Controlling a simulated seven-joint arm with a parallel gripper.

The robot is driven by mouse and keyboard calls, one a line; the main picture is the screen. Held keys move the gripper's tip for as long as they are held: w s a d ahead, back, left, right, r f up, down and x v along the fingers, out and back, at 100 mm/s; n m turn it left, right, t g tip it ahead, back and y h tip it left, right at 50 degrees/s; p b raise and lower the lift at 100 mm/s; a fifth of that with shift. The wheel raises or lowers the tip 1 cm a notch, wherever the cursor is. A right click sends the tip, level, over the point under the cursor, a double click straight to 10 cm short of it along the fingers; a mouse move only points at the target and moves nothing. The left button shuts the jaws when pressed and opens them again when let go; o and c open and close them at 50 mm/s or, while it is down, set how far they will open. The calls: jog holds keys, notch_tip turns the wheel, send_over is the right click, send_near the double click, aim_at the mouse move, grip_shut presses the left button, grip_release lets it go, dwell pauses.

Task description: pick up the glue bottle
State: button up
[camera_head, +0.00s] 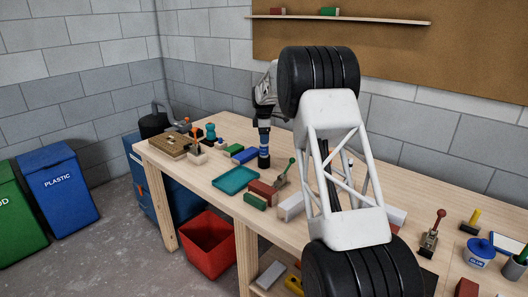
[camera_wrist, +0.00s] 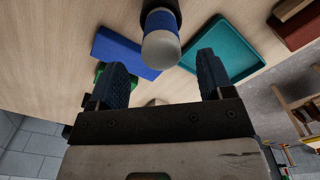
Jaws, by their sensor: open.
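An upright cylinder (camera_wrist: 160,45) with a pale rounded end and a blue band, which I take to be the glue bottle, shows at the top of the wrist view. Its far end is cut off by the frame. My gripper (camera_wrist: 163,62) is open, its two dark blue fingers on either side of the pale end, with gaps to both. How deep the bottle sits between them I cannot tell. In the head view a dark upright shape with a blue band (camera_head: 264,141) stands below my wrist; bottle and gripper are hard to separate there.
A blue block (camera_wrist: 125,52) lies left of the bottle and a teal tray (camera_wrist: 246,66) right of it in the wrist view. A blue pot (camera_head: 480,254) stands at the bench's right. A red bin (camera_head: 208,245) is on the floor.

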aim_at(264, 146)
jog(key=shift+f, duration=0.1)
jog(key=shift+f, duration=2.55)
jog(key=shift+c, duration=0.2)
jog(key=c, duration=1)
